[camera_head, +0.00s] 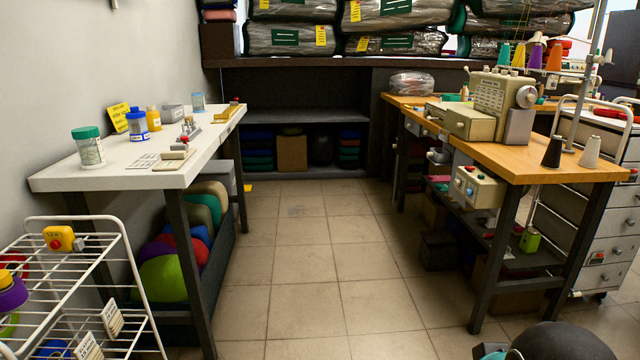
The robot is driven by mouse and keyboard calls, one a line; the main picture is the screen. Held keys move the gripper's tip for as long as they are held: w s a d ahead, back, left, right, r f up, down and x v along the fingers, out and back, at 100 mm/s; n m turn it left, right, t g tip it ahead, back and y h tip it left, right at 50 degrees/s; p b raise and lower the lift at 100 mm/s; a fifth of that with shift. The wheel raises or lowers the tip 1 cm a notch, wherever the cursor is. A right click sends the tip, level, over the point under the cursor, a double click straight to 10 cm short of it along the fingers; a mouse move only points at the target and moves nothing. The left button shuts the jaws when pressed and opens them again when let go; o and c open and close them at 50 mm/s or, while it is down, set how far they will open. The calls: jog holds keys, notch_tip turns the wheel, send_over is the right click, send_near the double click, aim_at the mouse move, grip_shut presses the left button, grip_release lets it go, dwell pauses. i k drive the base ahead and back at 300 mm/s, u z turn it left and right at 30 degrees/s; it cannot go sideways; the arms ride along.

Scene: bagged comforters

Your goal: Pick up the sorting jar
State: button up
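A clear jar with a green lid (88,147) stands upright near the front left of the white table (60,180). It looks like the sorting jar, but I cannot read a label on it. Its contents are too small to tell. A blue-lidded container (137,124) and a yellow bottle (154,118) stand behind it and to its right. My gripper does not show; a dark rounded shape at the bottom right edge seems to be part of my arm, well away from the jar.
A white wire cart (88,226) stands in front of the white table at left. A wooden table (540,163) with a sewing machine (500,104) is at right. The tiled floor (305,262) between the tables is clear. Dark shelves (290,116) close the back.

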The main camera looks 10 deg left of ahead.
aim_at(198, 99)
jog(key=u, duration=0.15)
jog(key=i, duration=1.85)
jog(key=u, duration=0.5)
jog(key=i, duration=1.9)
jog(key=u, duration=0.3)
